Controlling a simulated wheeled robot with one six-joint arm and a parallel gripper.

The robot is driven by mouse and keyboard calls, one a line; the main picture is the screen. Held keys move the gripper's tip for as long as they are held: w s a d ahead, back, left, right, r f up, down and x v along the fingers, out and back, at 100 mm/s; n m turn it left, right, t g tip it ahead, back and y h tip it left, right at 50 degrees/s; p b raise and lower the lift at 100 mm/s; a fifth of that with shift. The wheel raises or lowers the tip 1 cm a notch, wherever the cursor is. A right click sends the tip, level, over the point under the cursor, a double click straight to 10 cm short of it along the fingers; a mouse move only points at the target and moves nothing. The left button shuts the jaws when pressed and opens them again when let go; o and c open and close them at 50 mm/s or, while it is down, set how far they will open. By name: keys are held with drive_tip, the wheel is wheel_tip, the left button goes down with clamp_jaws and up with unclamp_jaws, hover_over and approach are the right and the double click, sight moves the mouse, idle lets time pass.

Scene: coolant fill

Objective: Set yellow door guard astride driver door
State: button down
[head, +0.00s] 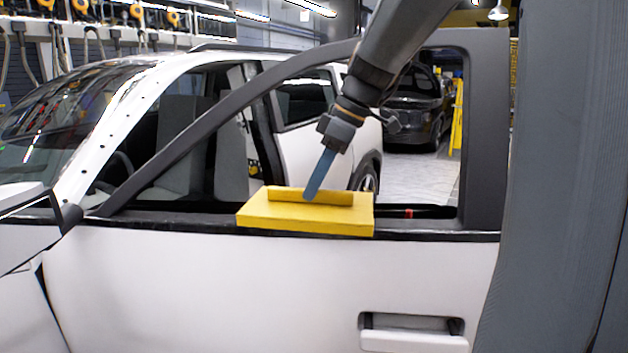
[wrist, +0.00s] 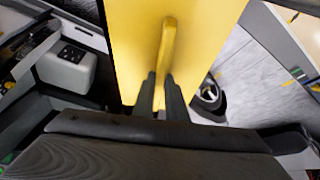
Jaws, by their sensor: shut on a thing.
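The yellow door guard (head: 305,218) is at the window sill of the white driver door (head: 250,285), inside the black window frame. Its front face overlaps the top edge of the door's outer side. Its far side is hidden, so I cannot tell whether it rests fully on the sill. A raised yellow grip bar runs along its top. My gripper (head: 315,182) comes down from the upper right and is shut on that bar. In the wrist view the two dark fingers of my gripper (wrist: 160,92) flank the bar on the yellow guard (wrist: 205,40).
The black window frame (head: 230,105) slopes over the left and stands upright at the right. A door handle (head: 412,333) is at lower right. The white car body (head: 300,95) is behind the door. A dark car (head: 415,105) stands farther back.

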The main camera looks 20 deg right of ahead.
drive_tip(key=shift+f+b, duration=0.45)
drive_tip(key=shift+f, duration=0.15)
drive_tip(key=c, duration=1.8)
unclamp_jaws()
drive_tip(key=shift+o, duration=0.2)
drive_tip(key=shift+r+p, duration=0.35)
drive_tip(key=shift+r, duration=0.2)
drive_tip(key=b+v, duration=0.1)
drive_tip(key=v, duration=0.6)
drive_tip(key=shift+d+r, duration=0.1)
drive_tip(key=shift+r, duration=0.15)
drive_tip(key=shift+s, duration=0.1)
